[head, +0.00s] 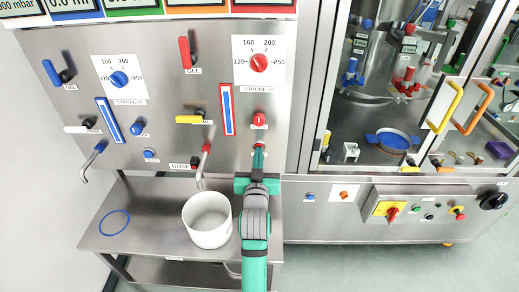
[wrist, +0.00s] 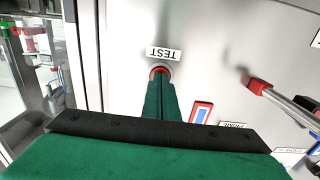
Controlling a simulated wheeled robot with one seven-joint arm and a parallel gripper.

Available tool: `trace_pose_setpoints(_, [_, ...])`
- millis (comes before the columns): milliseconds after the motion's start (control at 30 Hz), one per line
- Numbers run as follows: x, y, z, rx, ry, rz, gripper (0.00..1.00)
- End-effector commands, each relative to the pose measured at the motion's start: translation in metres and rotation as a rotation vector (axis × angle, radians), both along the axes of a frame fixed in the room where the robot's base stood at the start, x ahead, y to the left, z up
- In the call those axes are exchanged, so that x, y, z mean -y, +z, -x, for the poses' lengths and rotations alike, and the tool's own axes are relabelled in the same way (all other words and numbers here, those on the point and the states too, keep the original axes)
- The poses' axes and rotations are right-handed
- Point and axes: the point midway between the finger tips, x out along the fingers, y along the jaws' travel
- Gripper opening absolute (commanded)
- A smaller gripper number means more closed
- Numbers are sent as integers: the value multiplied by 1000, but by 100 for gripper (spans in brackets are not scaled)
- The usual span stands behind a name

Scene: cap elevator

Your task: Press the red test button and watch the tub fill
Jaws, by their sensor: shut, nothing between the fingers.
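The red test button (wrist: 154,70) shows in the wrist view as a red rim just past my fingertips, below the TEST label (wrist: 165,53). My gripper (wrist: 161,78) has its green fingers shut together, with the tips over the button's face. I cannot tell whether the button is pushed in. In the head view my gripper (head: 258,152) reaches up to the panel and mostly hides the button. The white tub (head: 208,232) stands upright on the steel shelf, left of my arm and below the red-handled spout (head: 204,164). Its visible inside is pale, with no clear fill seen.
A blue ring (head: 115,222) lies on the shelf (head: 155,240) at left. Another bent spout (head: 92,163) juts from the panel. A red knob (head: 259,119) sits above my fingers. A glass-doored machine with yellow (head: 444,108) and orange handles stands at right.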

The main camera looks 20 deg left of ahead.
Motion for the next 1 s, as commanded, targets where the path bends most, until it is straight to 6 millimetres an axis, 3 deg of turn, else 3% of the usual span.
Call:
trace_pose_setpoints(367, [0, 0, 0, -1, 0, 0, 0])
trace_pose_setpoints(1000, [10, 0, 37, 0, 0, 0, 0])
